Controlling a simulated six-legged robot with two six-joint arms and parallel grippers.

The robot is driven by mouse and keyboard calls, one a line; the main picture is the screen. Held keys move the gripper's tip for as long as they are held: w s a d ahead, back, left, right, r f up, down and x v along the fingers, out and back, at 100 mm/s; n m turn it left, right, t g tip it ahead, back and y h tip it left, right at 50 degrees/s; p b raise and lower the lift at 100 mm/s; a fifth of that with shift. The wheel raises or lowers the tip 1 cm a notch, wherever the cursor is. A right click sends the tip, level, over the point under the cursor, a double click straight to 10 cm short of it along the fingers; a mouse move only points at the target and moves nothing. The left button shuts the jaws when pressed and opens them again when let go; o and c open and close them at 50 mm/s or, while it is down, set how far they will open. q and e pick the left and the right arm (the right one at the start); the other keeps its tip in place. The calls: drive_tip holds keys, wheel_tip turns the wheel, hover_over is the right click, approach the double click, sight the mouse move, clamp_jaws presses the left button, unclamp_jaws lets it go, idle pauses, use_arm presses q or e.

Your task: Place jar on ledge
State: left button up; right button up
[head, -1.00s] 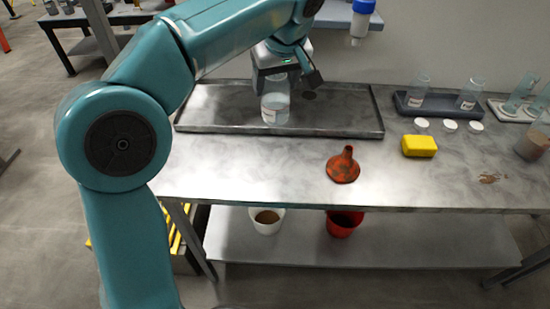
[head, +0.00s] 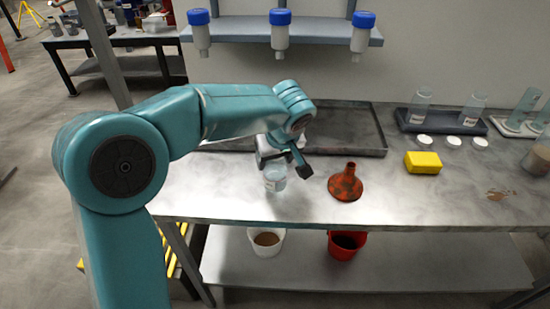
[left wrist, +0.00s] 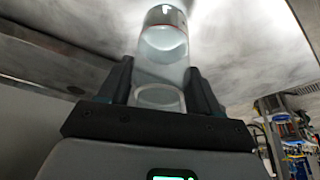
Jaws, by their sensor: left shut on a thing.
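My left gripper (head: 281,162) is shut on a clear jar (head: 275,180) and holds it upright over the front part of the metal bench, just left of the orange funnel. Whether the jar's base touches the bench is hard to tell. In the left wrist view the jar (left wrist: 163,45) is between the two dark fingers (left wrist: 160,88), with a pale label at its far end. A grey ledge (head: 237,36) is on the back wall, with several blue-capped upside-down bottles along it. My right gripper is not in view.
A shallow metal tray (head: 350,151) lies behind my gripper. An orange funnel (head: 346,184), a yellow block (head: 423,162), white lids and a dark rack (head: 440,126) with jars stand to the right. A white bucket (head: 266,242) and a red bucket (head: 345,245) are below.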

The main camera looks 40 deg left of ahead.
use_arm(q)
drive_tip(key=shift+f, duration=0.1)
drive_tip(key=o, duration=1.3)
drive_tip(key=shift+c, duration=0.2)
drive_tip(key=shift+r, duration=0.3)
drive_tip(key=p+v, duration=0.1)
drive_tip(key=v, duration=1)
drive_tip(key=shift+r, duration=0.3)
drive_tip(key=shift+s+d, duration=0.1)
drive_tip(key=shift+s, duration=0.05)
